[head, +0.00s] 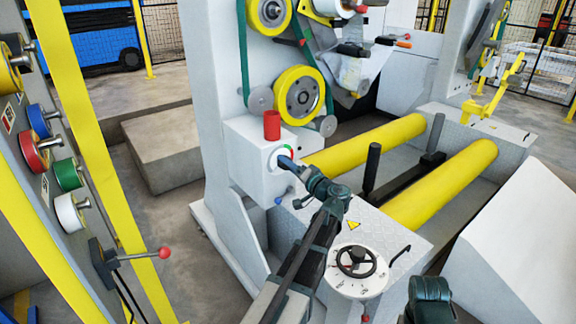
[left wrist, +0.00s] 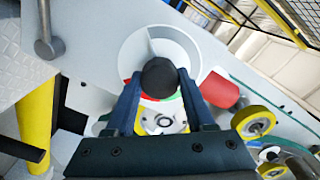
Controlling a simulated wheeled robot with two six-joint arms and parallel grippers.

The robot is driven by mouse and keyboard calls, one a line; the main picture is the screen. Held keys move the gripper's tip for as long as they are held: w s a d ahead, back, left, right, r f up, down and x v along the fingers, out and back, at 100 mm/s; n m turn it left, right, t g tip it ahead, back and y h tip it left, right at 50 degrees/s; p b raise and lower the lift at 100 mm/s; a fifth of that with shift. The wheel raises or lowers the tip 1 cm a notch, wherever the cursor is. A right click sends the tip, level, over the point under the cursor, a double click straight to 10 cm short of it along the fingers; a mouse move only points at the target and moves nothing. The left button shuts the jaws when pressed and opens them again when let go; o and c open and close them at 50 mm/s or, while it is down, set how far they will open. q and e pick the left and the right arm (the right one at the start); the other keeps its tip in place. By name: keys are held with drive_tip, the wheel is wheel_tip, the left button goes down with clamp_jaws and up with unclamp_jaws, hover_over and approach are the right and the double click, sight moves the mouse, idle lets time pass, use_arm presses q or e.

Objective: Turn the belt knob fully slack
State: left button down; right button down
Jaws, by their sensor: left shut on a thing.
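The belt knob shows in the left wrist view as a dark round knob (left wrist: 160,78) in front of a dial plate (left wrist: 172,116) with red and green marks. In the head view the dial (head: 273,159) is on the front of a grey box, and the knob is hidden by my gripper. My left gripper (head: 287,162) reaches the dial from the front. In the left wrist view its two blue fingers (left wrist: 158,80) are on either side of the knob, shut on it. How far the knob is turned is not clear.
A red cylinder (head: 271,125) stands on top of the box. Yellow belt pulleys (head: 299,94) are above it. Yellow rollers (head: 440,185) lie to the right. A black handwheel (head: 356,261) is in front. A panel with coloured knobs (head: 37,153) stands at left.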

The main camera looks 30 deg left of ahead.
use_arm(q)
drive_tip(key=shift+c, duration=1.3)
unclamp_jaws()
drive_tip(key=v, duration=1.4)
drive_tip(key=s+d+r+m+g+h+p, duration=0.2)
drive_tip(key=s+d+m+g+h+p, duration=0.4)
drive_tip(key=s+d+h+p, duration=0.9)
drive_tip(key=s+d+g+p, duration=0.1)
drive_tip(key=s+d+p, duration=0.5)
drive_tip(key=d+p, duration=0.2)
drive_tip(key=shift+s+d+p, duration=0.25)
drive_tip(key=shift+s+p, duration=0.15)
drive_tip(key=shift+p, duration=0.1)
